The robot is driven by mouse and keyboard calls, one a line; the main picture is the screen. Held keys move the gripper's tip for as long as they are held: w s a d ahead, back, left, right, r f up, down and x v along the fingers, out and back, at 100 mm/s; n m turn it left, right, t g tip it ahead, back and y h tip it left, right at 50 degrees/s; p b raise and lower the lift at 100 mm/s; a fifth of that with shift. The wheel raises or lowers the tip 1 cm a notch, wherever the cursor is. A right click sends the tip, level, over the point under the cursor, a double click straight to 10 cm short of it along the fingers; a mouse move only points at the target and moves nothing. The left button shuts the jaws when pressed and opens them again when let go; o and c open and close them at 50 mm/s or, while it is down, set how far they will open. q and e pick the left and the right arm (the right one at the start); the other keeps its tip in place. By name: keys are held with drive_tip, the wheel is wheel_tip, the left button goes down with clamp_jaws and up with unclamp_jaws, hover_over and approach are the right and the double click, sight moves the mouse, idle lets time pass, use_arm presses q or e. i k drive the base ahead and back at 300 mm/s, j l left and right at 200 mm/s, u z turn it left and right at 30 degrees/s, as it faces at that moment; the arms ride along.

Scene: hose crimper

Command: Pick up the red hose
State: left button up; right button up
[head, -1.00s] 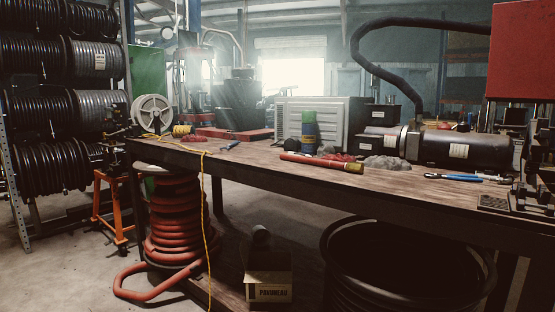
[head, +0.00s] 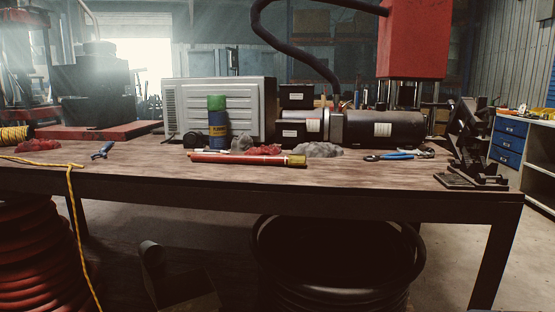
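A short straight red hose (head: 238,159) with a brass-coloured end piece (head: 297,160) at its right end lies on the wooden workbench (head: 360,175), left of the middle and near the front edge. A thick coil of larger red hose (head: 30,260) stands on the floor at the lower left, partly cut off by the picture edge. Neither of my grippers shows in the head view.
Behind the short hose are a blue and green can (head: 217,122), red and grey rags (head: 318,150) and a black motor unit (head: 385,128). Blue-handled pliers (head: 390,156) lie to the right. A black bin (head: 335,260) and a box (head: 180,285) are below.

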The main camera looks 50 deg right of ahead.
sight(197, 157)
drive_tip(key=i+z, duration=0.15)
drive_tip(key=z, duration=0.25)
drive_tip(key=i+j+z, duration=0.1)
drive_tip(key=z, duration=0.3)
drive_tip(key=i+j+z, duration=0.1)
drive_tip(key=z, duration=0.3)
drive_tip(key=i+j+z, duration=0.15)
drive_tip(key=z, duration=0.25)
